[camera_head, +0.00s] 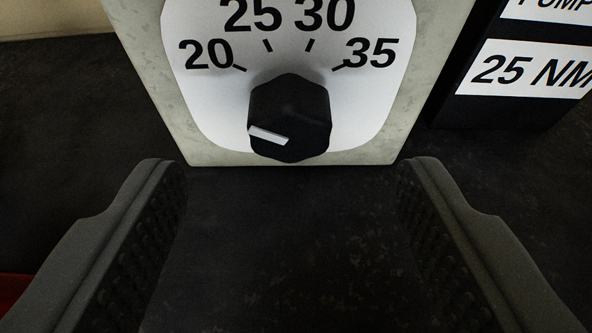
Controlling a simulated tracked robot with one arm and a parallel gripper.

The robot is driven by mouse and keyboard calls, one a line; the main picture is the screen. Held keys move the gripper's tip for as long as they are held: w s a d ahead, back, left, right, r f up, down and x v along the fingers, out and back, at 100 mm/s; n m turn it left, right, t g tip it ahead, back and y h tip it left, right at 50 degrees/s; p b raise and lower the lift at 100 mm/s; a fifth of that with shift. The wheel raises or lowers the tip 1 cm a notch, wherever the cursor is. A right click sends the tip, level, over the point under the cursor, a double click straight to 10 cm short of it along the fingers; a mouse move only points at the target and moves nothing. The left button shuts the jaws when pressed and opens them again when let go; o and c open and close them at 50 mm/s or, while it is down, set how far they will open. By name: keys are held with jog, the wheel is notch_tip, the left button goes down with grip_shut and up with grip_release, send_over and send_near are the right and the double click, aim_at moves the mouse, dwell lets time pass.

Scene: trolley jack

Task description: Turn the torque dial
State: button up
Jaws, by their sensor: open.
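The torque dial is a black faceted knob (290,112) on a white scale plate (215,105) marked 20, 25, 30 and 35. A white pointer bar (268,136) on the knob lies at its lower left, below the 20 mark. The plate is on a pale grey panel (160,85). My gripper (293,190) is open and empty, its two dark ridged fingers wide apart. The knob stands beyond the fingertips, roughly centred between them and not touched. The top of the scale plate is cut off by the picture's edge.
To the right of the panel stands a black block (470,112) with white labels; one reads "25 NM" (525,70) and another, cut off, reads "PUMP". A dark surface (290,250) lies below, clear between the fingers. A red edge (15,295) shows at lower left.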

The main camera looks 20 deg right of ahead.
aim_at(290, 140)
jog(key=w+f, duration=0.1)
jog(key=w+d+f, duration=0.1)
jog(key=w, duration=0.1)
jog(key=w+d+f+p, duration=0.1)
jog(key=shift+w+f, duration=0.3)
jog(key=shift+w+d+f, duration=0.15)
jog(key=shift+w+d, duration=0.05)
jog(key=shift+w, duration=0.4)
jog(key=shift+w+d+f, duration=0.1)
jog(key=shift+w+f, duration=0.1)
jog(key=shift+w, duration=0.1)
